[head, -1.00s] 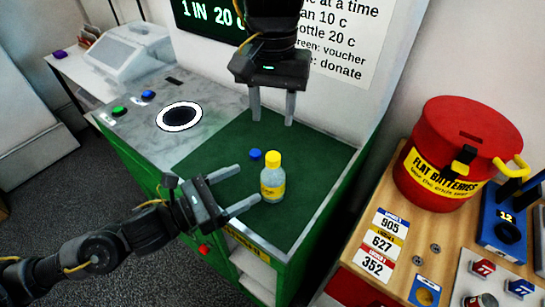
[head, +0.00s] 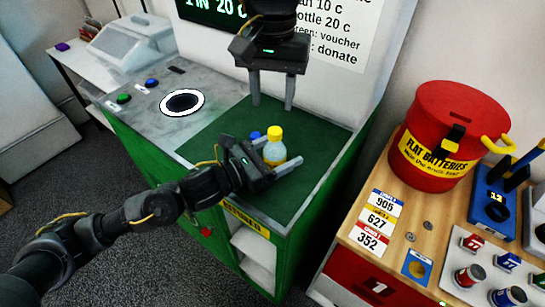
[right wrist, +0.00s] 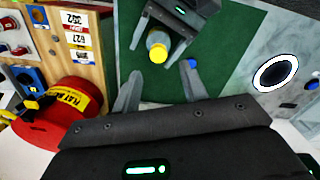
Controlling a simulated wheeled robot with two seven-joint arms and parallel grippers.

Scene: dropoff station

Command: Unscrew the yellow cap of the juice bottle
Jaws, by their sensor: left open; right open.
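The juice bottle (head: 275,152) stands upright on the green mat (head: 215,140), its yellow cap (head: 275,132) on top. The cap also shows in the right wrist view (right wrist: 158,53). My left gripper (head: 280,163) is open, low at the bottle, with its fingers on either side of the body; whether they touch it I cannot tell. Its palm hides part of the bottle in the head view. My right gripper (head: 272,98) is open and empty, fingers pointing down, above and behind the bottle, apart from it.
A loose blue cap (head: 255,136) lies on the mat beside the bottle. A round white-ringed hole (head: 182,103) is in the grey counter to the left. A red battery bin (head: 447,135) stands on a wooden table (head: 400,250) to the right. The back of the mat is clear.

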